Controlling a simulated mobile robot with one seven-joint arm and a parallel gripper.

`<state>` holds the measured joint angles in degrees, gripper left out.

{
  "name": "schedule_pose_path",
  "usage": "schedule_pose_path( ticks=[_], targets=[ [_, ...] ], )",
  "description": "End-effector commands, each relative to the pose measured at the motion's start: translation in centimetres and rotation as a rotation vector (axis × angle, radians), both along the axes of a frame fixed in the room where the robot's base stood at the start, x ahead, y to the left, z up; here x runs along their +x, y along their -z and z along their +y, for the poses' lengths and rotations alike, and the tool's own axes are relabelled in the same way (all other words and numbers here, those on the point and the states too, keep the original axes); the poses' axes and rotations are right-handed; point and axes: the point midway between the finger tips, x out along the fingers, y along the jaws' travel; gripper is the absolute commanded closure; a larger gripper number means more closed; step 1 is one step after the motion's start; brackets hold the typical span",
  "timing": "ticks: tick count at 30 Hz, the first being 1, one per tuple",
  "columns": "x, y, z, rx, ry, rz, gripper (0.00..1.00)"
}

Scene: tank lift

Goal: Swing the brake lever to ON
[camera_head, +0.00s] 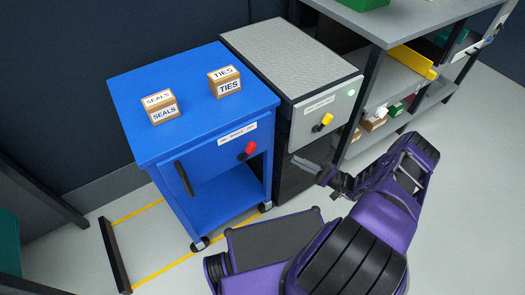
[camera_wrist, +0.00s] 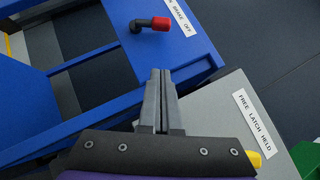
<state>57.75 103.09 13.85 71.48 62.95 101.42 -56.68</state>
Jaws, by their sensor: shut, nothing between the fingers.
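The brake lever (camera_head: 249,149) is a short black arm with a red knob on the front of the blue cart (camera_head: 145,148). The brake label (camera_head: 237,133) above it reads ON at left and OFF at right. The knob points up and right, toward the OFF end. In the wrist view the lever (camera_wrist: 161,23) is ahead of the fingertips, apart from them. My gripper (camera_head: 297,162) is shut and empty, to the right of the lever in the head view. Its two fingers also show pressed together in the wrist view (camera_wrist: 160,73).
A grey cabinet (camera_head: 283,60) stands right of the cart, with a yellow-knobbed latch lever (camera_head: 326,120) and a FREE LATCH HELD label (camera_wrist: 256,124). Boxes marked SEALS (camera_head: 160,106) and TIES (camera_head: 225,81) sit on the cart. Shelving (camera_head: 410,20) stands at right.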

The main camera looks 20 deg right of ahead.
Motion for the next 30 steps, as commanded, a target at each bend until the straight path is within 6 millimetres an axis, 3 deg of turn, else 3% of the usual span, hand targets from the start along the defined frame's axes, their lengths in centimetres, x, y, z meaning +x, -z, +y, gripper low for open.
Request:
schedule_pose_path(
  ticks=[6, 11, 23, 30],
  targets=[
    [0.1, -0.1, 0.2, -0.001, -0.004, 0.003, 1.0],
    [0.8, -0.7, 1.5, -0.001, -0.006, 0.004, 1.0],
    [4.8, -3.7, 8.2, -0.002, -0.008, 0.004, 1.0],
    [4.0, -5.3, 10.7, -0.001, -0.006, 0.004, 1.0]
  ],
)
